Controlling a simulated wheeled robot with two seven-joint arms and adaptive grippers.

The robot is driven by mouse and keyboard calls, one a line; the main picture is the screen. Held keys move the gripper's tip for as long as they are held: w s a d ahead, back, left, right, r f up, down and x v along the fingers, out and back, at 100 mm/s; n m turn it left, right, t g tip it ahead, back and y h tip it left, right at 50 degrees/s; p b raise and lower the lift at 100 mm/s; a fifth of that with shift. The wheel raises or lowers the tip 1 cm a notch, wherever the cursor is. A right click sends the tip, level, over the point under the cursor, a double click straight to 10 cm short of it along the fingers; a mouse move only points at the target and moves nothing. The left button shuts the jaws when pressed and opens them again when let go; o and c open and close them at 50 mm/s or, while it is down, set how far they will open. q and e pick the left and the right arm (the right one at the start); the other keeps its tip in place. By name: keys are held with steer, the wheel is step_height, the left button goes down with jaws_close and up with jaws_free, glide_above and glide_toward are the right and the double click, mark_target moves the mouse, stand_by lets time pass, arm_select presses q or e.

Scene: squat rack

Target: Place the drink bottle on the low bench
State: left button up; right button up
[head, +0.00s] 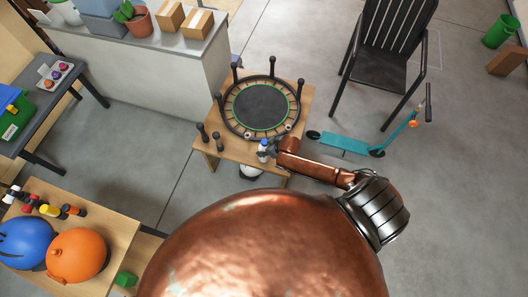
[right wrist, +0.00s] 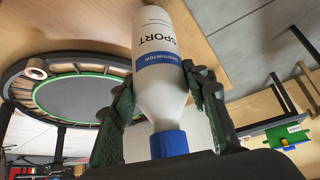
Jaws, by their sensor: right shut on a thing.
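The drink bottle (head: 262,153) is white with a blue cap and shows at the front edge of the wooden low bench (head: 233,157). My right gripper (head: 271,149) is shut on it. In the right wrist view the bottle (right wrist: 157,30) lies between the two dark fingers of the gripper (right wrist: 160,78), with its "SPORT" label showing and its cap towards the camera. The wooden bench top (right wrist: 75,22) is behind the bottle. I cannot tell whether the bottle's base touches the wood. My left gripper is not in view.
A round black trampoline (head: 260,103), legs up, covers much of the bench. Two dark upright things (head: 216,138) stand at its left front. A teal scooter (head: 345,143) and a black chair (head: 385,45) are on the right. A bench with balls (head: 75,254) is lower left.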

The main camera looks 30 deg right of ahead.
steer(key=shift+a+f, duration=0.15)
steer(key=shift+f, duration=1.15)
steer(key=o, duration=1.3)
steer(key=shift+f, duration=0.1)
steer(key=shift+o, duration=0.2)
steer(key=p+v, duration=0.2)
steer(key=v, duration=1)
steer(key=shift+p, duration=0.3)
